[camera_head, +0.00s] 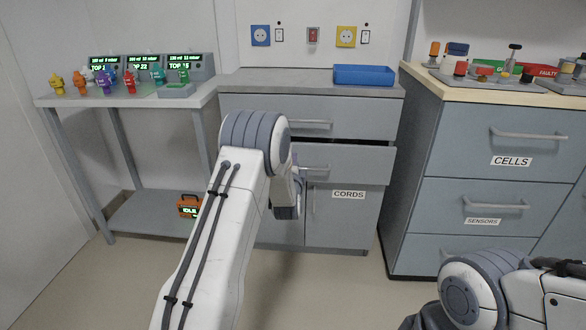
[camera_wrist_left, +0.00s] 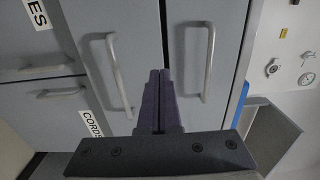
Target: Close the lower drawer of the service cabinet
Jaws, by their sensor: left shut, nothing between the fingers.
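The grey service cabinet (camera_head: 340,228) stands in the middle of the head view. Its lower drawer (camera_head: 362,165) is slightly open, with a dark gap above its front; the upper drawer (camera_head: 362,118) looks shut. In the left wrist view, turned sideways, the lower drawer's handle (camera_wrist_left: 119,75) is left of the fingers and the upper drawer's handle (camera_wrist_left: 207,65) right of them. My left gripper (camera_wrist_left: 160,73) is shut and empty, its tips in front of the drawer fronts near the gap. Contact cannot be told. In the head view my left arm largely hides it. My right gripper is out of view.
A blue tray (camera_head: 364,75) lies on the cabinet top. A side table (camera_head: 130,98) with colored valves and monitors stands left. A drawer unit (camera_head: 490,190) labelled CELLS and SENSORS stands close at right. Below the lower drawer is a CORDS door (camera_head: 338,215) with a handle.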

